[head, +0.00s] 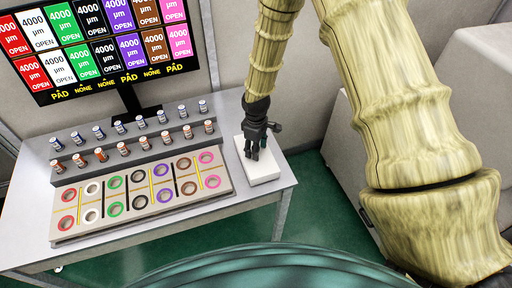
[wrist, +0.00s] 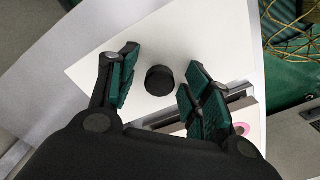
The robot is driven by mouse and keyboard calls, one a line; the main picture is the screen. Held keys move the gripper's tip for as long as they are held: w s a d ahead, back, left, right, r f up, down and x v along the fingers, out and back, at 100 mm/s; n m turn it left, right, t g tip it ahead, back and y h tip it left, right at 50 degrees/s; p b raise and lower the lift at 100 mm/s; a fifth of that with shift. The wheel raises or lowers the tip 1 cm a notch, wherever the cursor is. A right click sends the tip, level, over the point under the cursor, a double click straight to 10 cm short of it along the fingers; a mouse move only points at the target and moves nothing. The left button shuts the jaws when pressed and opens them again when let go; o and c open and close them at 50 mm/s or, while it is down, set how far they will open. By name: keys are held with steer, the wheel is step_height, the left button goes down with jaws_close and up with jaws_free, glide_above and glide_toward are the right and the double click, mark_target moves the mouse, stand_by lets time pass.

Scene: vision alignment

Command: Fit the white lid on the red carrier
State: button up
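My gripper (head: 254,154) points down over a white slab (head: 260,168) at the right end of the table. In the wrist view my gripper (wrist: 163,62) is open, its green-padded fingers on either side of a black round knob (wrist: 159,80) on the white slab (wrist: 205,40). Gaps show between the knob and both fingers. A board holds two rows of coloured rings, with red rings (head: 69,194) in the leftmost column and white rings (head: 91,188) beside them. I cannot tell for sure which white piece is the lid or which red piece is the carrier.
A stepped grey rack (head: 140,143) with two rows of small bottles stands behind the ring board (head: 150,214). A monitor (head: 97,45) with coloured tiles stands at the back. The table (head: 30,180) has bare surface at its left. Its right edge is close to the slab.

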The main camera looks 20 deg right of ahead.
step_height(320, 180, up, 12)
stand_by(0.8)
stand_by(0.5)
